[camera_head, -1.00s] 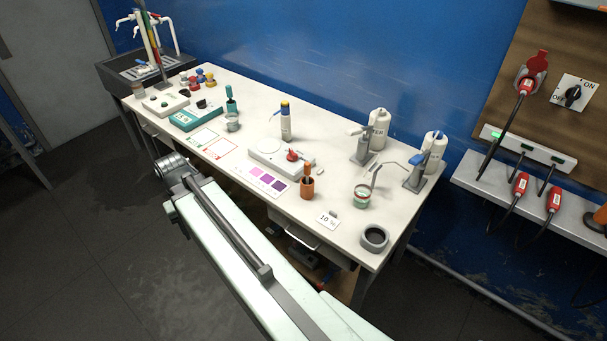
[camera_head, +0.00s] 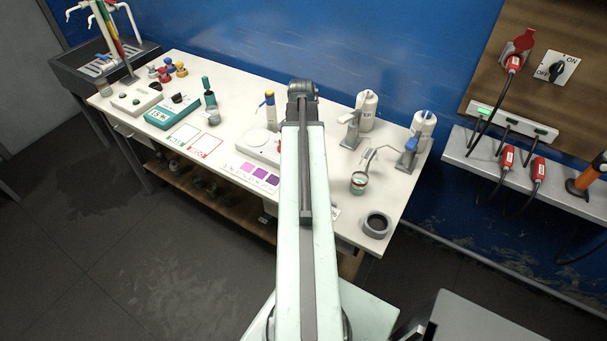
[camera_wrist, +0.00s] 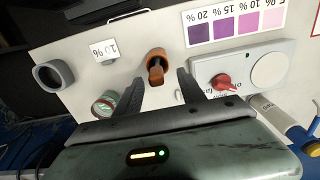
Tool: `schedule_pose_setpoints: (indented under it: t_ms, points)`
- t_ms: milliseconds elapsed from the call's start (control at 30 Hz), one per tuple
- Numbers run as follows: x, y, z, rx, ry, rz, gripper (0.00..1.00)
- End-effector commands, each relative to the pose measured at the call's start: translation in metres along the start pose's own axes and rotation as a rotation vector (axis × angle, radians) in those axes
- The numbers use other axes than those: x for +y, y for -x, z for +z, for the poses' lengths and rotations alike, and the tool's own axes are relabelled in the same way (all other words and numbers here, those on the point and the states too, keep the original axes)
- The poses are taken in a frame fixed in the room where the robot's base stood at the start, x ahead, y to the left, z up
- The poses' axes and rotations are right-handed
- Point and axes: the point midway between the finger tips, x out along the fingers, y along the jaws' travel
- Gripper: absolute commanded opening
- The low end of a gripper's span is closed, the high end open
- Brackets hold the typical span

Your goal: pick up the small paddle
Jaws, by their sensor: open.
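In the wrist view an orange-brown pot (camera_wrist: 156,55) stands on the bench with a short brown handle (camera_wrist: 156,74) sticking up out of it. This handle looks like the small paddle's; its lower part is hidden in the pot. My gripper (camera_wrist: 159,78) is open and empty, with its two dark fingers on either side of the handle in the picture. I cannot tell how far above it they are. In the head view my arm hides the pot and the fingers.
A white device with a red knob (camera_wrist: 223,82) is right of the pot in the wrist view. A banded jar (camera_wrist: 104,104), a grey ring (camera_wrist: 53,75) and a 10 % card (camera_wrist: 104,50) are left. Pump bottles (camera_head: 366,112) stand at the bench's back (camera_head: 330,165).

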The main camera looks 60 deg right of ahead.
Motion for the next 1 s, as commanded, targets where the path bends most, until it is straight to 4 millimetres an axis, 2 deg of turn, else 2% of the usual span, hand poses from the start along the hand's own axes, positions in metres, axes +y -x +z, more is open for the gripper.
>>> schedule_pose_setpoints:
  t_ms: [33, 167, 267, 533, 767, 800, 967, 1000]
  points:
    - [0.0, -0.011, 0.0, 0.0, 0.0, 0.0, 0.47]
    - [0.001, -0.01, 0.0, 0.0, 0.0, 0.0, 0.47]
    - [0.002, -0.019, -0.001, 0.0, 0.0, 0.0, 0.47]
    - [0.007, -0.062, -0.002, 0.0, 0.001, 0.0, 0.47]
    - [0.007, -0.06, -0.002, 0.0, 0.0, 0.0, 0.47]
    - [0.007, -0.06, -0.002, 0.0, 0.0, 0.0, 0.45]
    - [0.007, -0.06, -0.002, 0.0, 0.0, 0.0, 0.0]
    - [0.007, -0.06, -0.002, 0.0, 0.0, 0.0, 0.0]
